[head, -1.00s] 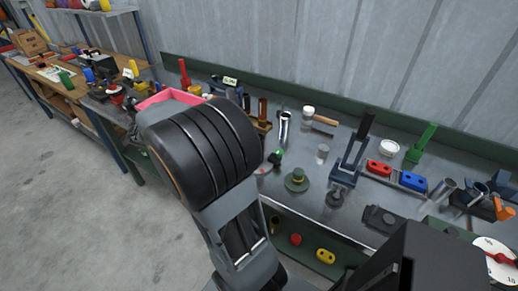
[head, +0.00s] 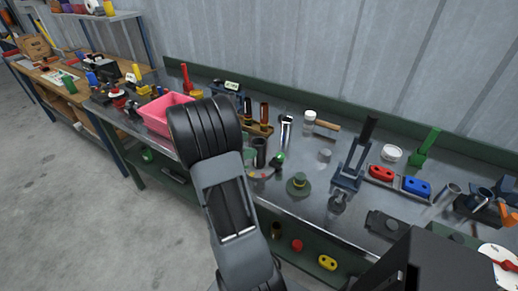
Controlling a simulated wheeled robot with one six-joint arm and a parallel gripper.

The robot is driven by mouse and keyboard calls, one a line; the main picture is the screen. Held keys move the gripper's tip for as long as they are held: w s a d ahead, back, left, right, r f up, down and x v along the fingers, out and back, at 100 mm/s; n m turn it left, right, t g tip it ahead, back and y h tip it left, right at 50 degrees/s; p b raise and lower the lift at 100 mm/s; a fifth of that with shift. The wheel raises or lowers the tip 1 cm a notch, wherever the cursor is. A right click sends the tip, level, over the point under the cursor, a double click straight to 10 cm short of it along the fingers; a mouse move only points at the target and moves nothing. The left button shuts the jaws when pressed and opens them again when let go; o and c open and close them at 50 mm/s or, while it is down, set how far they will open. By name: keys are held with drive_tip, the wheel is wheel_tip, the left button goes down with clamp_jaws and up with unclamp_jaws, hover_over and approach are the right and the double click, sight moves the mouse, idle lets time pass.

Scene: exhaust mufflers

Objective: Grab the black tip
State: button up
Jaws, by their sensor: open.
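A dark upright cylinder (head: 259,152), which looks like the black tip, stands on the metal workbench just right of my arm in the head view. A chrome tube (head: 286,128) stands behind it to the right. Brown and copper tubes (head: 264,113) stand in a wooden holder behind it. My arm's links fill the centre left, and my gripper is not visible.
A pink bin (head: 158,118) is left of my arm. A green round piece (head: 298,186), a blue stand (head: 352,165), and red (head: 381,173) and blue (head: 417,186) blocks lie to the right. A lower shelf holds a yellow part (head: 327,262). The floor at left is clear.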

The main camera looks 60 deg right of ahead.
sight(259, 145)
drive_tip(key=shift+p+x, duration=0.35)
drive_tip(key=shift+x, duration=2.3)
drive_tip(key=shift+w+d, duration=0.1)
drive_tip(key=shift+w, duration=0.1)
drive_tip(key=c, duration=1.1)
